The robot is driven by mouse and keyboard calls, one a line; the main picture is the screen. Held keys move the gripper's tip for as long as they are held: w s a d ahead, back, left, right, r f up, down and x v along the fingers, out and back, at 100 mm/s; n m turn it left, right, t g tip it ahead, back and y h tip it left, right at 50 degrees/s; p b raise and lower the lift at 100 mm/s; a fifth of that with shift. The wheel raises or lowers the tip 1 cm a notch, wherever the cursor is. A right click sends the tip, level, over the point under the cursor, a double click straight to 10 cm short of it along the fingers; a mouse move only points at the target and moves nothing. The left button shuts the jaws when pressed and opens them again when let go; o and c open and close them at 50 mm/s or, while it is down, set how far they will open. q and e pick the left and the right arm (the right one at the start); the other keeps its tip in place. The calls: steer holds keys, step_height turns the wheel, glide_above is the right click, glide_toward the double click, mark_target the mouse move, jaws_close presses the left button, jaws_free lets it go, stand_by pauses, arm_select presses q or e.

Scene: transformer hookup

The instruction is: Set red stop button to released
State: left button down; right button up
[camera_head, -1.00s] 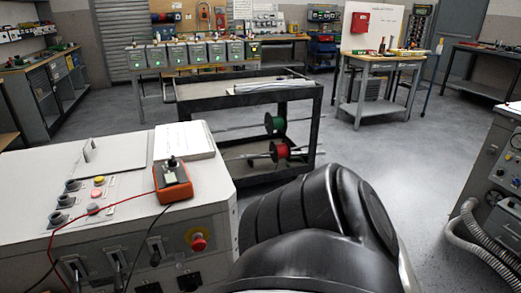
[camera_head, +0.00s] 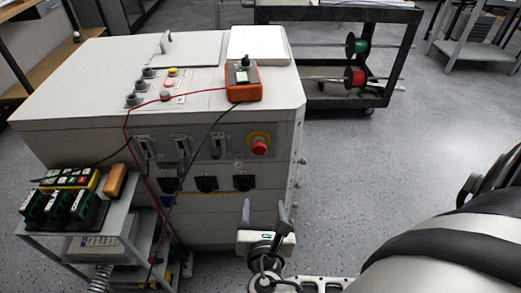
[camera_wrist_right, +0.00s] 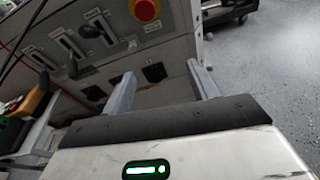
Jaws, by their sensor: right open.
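The red stop button (camera_head: 260,146) sits on a yellow round plate on the front face of the white cabinet (camera_head: 75,80), near its right edge. It also shows at the top of the right wrist view (camera_wrist_right: 145,9). My right gripper (camera_head: 264,208) is open and empty, below the button and in front of the cabinet's lower front. In the right wrist view its two fingers (camera_wrist_right: 160,88) stand apart, pointing toward the cabinet front, with the button above and beyond them. The button is apart from the fingers. My left gripper is not in view.
An orange meter (camera_head: 242,85) with red and black leads lies on the cabinet top; the leads hang down the front at left. A small cart (camera_head: 125,205) with green terminal blocks stands at front left. A black trolley (camera_head: 340,14) stands behind.

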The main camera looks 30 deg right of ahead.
mark_target(259, 151)
steer(key=w+d+r+n, duration=0.1)
steer(key=w+d, duration=0.1)
steer(key=w, duration=0.2)
steer(key=w+d+n+t, duration=0.1)
steer(key=w+d, duration=0.2)
steer(key=w, duration=0.2)
steer(key=w+d+r+n+t+h, duration=0.1)
steer(key=w+d, duration=0.2)
steer(key=w, duration=0.2)
steer(key=shift+d+r+n+b, duration=0.15)
steer(key=shift+r+n+b, duration=0.15)
steer(key=shift+n+b, duration=0.1)
